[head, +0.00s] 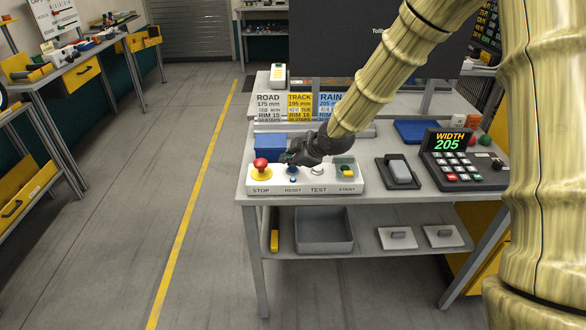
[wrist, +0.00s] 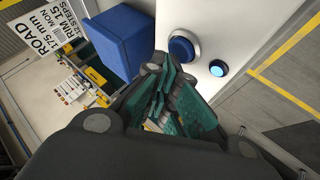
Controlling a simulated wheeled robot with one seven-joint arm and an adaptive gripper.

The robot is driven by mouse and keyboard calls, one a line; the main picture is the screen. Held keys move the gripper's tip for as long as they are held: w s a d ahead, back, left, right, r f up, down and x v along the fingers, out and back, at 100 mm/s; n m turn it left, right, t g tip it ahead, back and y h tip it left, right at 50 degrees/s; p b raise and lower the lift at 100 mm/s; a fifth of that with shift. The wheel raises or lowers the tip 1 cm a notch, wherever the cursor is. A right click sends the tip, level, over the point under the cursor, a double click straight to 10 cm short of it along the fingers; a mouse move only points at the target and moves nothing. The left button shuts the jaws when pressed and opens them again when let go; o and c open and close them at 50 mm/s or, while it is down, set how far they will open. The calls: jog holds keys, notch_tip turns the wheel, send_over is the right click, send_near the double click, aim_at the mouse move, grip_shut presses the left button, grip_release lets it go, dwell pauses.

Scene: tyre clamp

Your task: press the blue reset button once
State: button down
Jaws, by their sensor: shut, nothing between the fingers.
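The white control box (head: 330,184) stands at the front left of the bench, labelled STOP, RESET, TEST and START. The blue reset button (head: 292,171) is above the RESET label; in the wrist view the button (wrist: 182,48) is a round blue cap in a metal ring. A small lamp (wrist: 217,69) beside it glows light blue. My gripper (head: 287,158) is shut and empty, just behind the reset button in the head view. In the wrist view its fingertips (wrist: 160,76) lie just off the button's ring. I cannot tell their height over the box.
A red STOP knob (head: 261,165) is left of the button; a white TEST button (head: 317,170) and the green-and-yellow START control (head: 346,170) are right. A blue box (head: 268,146) stands behind. A keypad (head: 464,160) reading WIDTH 205 is further right.

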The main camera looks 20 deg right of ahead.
aim_at(291, 169)
jog(key=shift+f, duration=0.4)
dwell(0.5)
dwell(0.3)
jog(key=shift+r+p, duration=0.5)
jog(key=shift+r, duration=0.35)
jog(key=shift+r+p, duration=1.9)
jog(key=shift+r, duration=0.65)
jog(key=shift+d+f, duration=0.1)
